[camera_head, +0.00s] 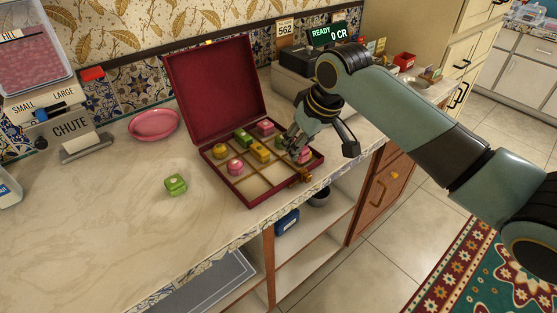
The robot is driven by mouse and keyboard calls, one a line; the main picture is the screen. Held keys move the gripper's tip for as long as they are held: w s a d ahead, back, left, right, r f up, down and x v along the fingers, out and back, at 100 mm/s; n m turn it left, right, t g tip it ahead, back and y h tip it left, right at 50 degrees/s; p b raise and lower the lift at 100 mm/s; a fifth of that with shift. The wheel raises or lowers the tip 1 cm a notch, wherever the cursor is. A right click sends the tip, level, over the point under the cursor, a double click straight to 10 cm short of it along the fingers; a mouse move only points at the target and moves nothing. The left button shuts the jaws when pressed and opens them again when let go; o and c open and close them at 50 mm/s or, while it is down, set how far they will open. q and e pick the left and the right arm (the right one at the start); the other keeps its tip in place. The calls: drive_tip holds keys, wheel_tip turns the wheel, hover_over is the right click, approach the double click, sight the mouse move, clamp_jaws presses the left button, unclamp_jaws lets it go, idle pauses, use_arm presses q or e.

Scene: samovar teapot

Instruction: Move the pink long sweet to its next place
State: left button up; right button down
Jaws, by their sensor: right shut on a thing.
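The pink long sweet (304,156) is at the right end of the open red box (260,195), partly hidden by my right gripper. My right gripper (296,148) reaches down into the box's right side and is shut on the pink sweet. I cannot tell whether the sweet touches the box floor. The box has gold dividers. It also holds a yellow round sweet (220,151), a pink round sweet (235,167), a green long sweet (243,138), a yellow long sweet (260,153) and another pink sweet (265,128). My left gripper is out of view.
A green sweet (175,185) lies on the counter left of the box. A pink plate (153,125) stands behind it. The box's open lid (212,90) rises at the back. A register reading READY (328,34) stands behind my arm. The front-left counter is clear.

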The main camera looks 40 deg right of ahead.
drive_tip(key=w+a+f, duration=0.2)
drive_tip(key=shift+w+a, duration=0.2)
drive_tip(key=shift+w, duration=0.1)
drive_tip(key=shift+w+a+f, duration=0.25)
drive_tip(key=shift+f, duration=0.2)
wheel_tip(320, 180, down, 3)
drive_tip(key=shift+f, duration=0.2)
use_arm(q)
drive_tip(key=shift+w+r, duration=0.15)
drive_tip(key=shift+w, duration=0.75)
use_arm(e)
drive_tip(key=shift+f, duration=0.15)
drive_tip(key=c, duration=1.1)
unclamp_jaws()
drive_tip(key=shift+f, duration=0.1)
drive_tip(key=shift+o, duration=0.2)
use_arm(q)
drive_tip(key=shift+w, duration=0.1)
use_arm(e)
drive_tip(key=shift+s+r, duration=0.1)
drive_tip(key=shift+r, duration=0.3)
use_arm(q)
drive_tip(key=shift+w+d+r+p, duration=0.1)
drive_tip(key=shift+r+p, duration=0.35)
drive_tip(key=shift+p, duration=0.1)
use_arm(e)
drive_tip(key=v, duration=1.1)
drive_tip(key=shift+r, duration=0.25)
